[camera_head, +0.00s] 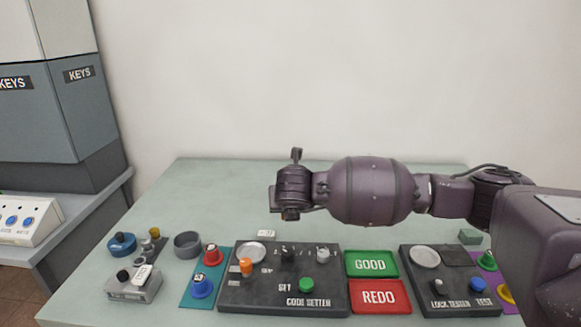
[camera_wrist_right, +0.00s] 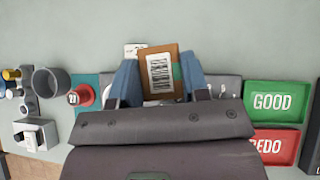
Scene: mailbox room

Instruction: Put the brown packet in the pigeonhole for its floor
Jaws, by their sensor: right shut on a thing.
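The brown packet (camera_wrist_right: 174,54) carries a white barcode label and shows between the two blue fingers of my right gripper (camera_wrist_right: 160,82) in the right wrist view. The gripper is shut on it, over the table. In the head view my right arm reaches in from the right, and its wrist end hangs above the back of the code setter panel. The packet cannot be made out there. My left gripper is not in view. No pigeonholes show in either view.
The pale green table (camera_head: 330,172) holds the code setter panel (camera_head: 240,302), green GOOD pad (camera_head: 370,264), red REDO pad (camera_head: 379,297) and lock tester panel (camera_head: 455,300). A grey cup (camera_head: 187,245) and small parts stand left. A grey KEYS cabinet (camera_head: 65,120) stands further left.

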